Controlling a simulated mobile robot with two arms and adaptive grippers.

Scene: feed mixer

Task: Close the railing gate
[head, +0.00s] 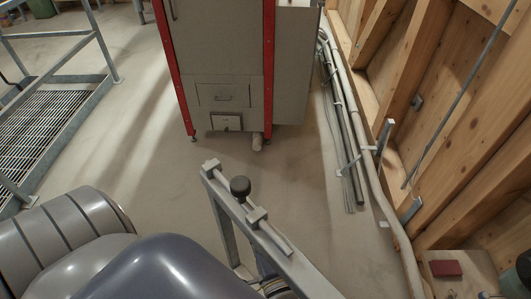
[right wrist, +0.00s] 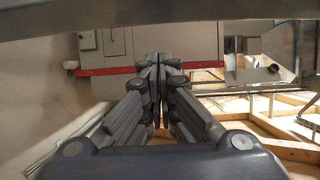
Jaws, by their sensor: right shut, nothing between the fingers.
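A grey metal rail (head: 268,236) with a black round knob (head: 240,187) and a sliding rod on its top runs from the middle of the head view to the bottom edge. It looks like part of the railing gate; its lower part is mostly hidden. In the right wrist view a blurred grey bar (right wrist: 120,22) crosses the top, beyond my right gripper. My right gripper (right wrist: 158,66) is shut and empty, its fingers pressed together. Whether it touches the bar cannot be told. My left gripper is not in view.
A grey cabinet (head: 222,60) with red posts stands ahead. Left are a grey railing (head: 103,38) and floor grating (head: 42,125). Pipes (head: 352,130) run along the wooden wall (head: 425,70) at right. The concrete floor (head: 150,165) between is clear.

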